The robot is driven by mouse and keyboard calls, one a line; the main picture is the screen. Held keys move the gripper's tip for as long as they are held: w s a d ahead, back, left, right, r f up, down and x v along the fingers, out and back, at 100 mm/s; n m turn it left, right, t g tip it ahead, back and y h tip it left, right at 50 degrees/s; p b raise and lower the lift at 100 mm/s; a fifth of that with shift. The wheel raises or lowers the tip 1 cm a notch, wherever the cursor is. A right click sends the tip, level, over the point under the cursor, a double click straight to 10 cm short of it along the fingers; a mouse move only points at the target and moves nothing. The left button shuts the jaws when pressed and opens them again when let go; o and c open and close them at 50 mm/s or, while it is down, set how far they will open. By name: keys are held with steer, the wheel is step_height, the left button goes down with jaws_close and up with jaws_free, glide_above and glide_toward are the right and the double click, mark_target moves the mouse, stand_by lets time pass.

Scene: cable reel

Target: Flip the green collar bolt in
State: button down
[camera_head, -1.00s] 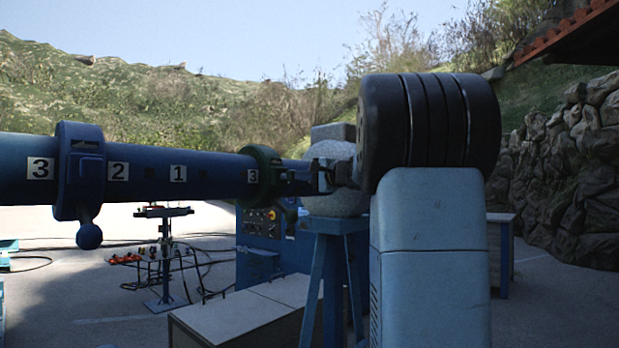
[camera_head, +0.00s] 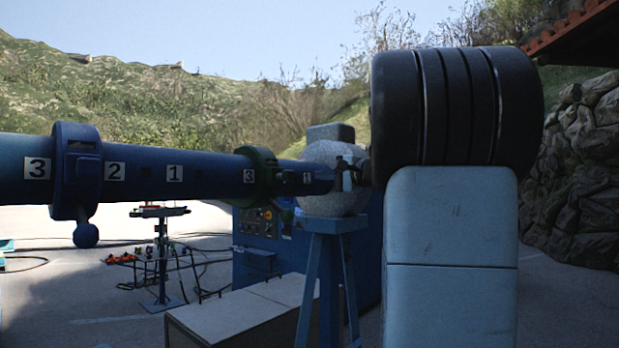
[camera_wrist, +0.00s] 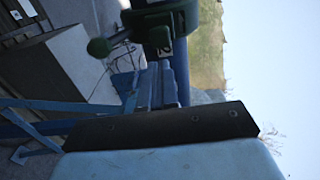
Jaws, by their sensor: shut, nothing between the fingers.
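The green collar (camera_head: 262,172) sits around the dark blue tube, near the label 3. In the wrist view the green collar (camera_wrist: 172,18) is at the top, with its green bolt's ball-ended handle (camera_wrist: 98,47) sticking out to the left, toward the ground. In the head view the handle is dark and hard to make out. My gripper (camera_head: 346,176) is near the tube's right end, apart from the collar and partly hidden by my arm. In the wrist view its fingers (camera_wrist: 164,68) are together and empty, pointing toward the label below the collar.
A blue collar (camera_head: 76,165) with a hanging ball handle is farther left on the tube. A rounded grey stone-like object (camera_head: 333,190) on a blue stand (camera_head: 325,226) is behind my gripper. A pale low box (camera_head: 240,315) stands below the tube.

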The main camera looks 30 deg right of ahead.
steer(key=shift+v, duration=2.25)
steer(key=shift+a, duration=0.1)
steer(key=s+a+f+n+g, duration=0.3)
steer(key=s+a+f+g, duration=0.15)
steer(key=a+f, duration=0.45)
steer(key=s+a+f+n+g, duration=0.45)
steer(key=a+f, duration=0.25)
steer(key=a, duration=0.5)
steer(key=s+a+f+n+g+h, duration=0.2)
steer(key=s+f+n+h, duration=0.4)
steer(key=s+f, duration=0.8)
steer(key=shift+s+a+f, duration=0.2)
steer(key=shift+s+a, duration=0.5)
steer(key=shift+s, duration=0.35)
steer(key=c, duration=1.8)
jaws_free()
steer(key=shift+n, duration=0.25)
